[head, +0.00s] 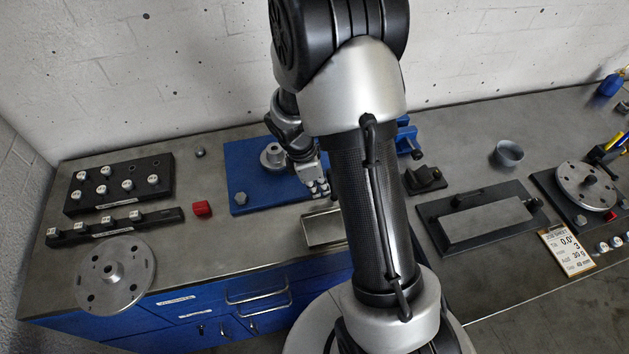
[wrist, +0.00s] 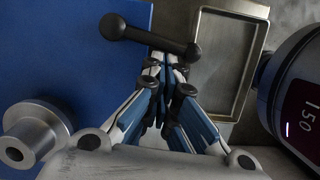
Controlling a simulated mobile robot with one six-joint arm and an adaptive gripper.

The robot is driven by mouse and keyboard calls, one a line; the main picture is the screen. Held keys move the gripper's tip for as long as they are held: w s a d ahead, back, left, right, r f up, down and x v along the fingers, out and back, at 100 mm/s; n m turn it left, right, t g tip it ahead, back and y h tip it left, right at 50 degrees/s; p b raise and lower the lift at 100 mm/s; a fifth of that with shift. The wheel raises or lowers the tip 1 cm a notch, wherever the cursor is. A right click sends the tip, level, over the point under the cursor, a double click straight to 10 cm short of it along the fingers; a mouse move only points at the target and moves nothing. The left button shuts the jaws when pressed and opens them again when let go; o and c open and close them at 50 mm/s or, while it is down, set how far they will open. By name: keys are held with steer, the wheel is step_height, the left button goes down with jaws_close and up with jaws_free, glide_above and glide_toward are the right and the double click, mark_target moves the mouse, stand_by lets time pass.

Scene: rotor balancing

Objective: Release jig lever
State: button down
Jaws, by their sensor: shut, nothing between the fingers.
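The jig is a blue plate (head: 245,185) with a silver hub (head: 272,155) standing on it. The plate (wrist: 60,60) and hub (wrist: 37,130) also show at the left of the wrist view. The jig lever (wrist: 150,37) is a dark bar with a round knob at its left end, lying slantwise over the plate's right edge. In the head view I cannot make the lever out. My gripper (wrist: 167,68) is shut and empty, its fingertips just below the lever's right part. I cannot tell whether they touch it. My gripper (head: 318,188) is over the plate's right side.
A shallow metal tray (head: 310,242) lies in front of the plate. A round display (wrist: 300,100) is close on the wrist view's right. My arm covers the middle bench.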

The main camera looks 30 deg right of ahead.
steer(key=n, duration=0.1)
steer(key=s+d+n+p, duration=0.1)
steer(key=shift+s+d+r+n+t, duration=0.1)
steer(key=shift+s+n+t, duration=0.2)
steer(key=shift+n+t, duration=0.1)
steer(key=n, duration=0.1)
steer(key=s+d+n, duration=0.1)
steer(key=shift+d+n+t+p, duration=0.15)
steer(key=shift+n+t+p, duration=0.15)
steer(key=shift+n+p, duration=0.1)
steer(key=d+n, duration=0.1)
steer(key=n, duration=0.1)
steer(key=d+n+t, duration=0.1)
steer(key=n, duration=0.1)
steer(key=shift+s+d+p, duration=0.25)
steer(key=shift+s+p, duration=0.1)
steer(key=shift+p, duration=0.05)
steer(key=shift+d, duration=0.3)
steer(key=shift+d, duration=0.1)
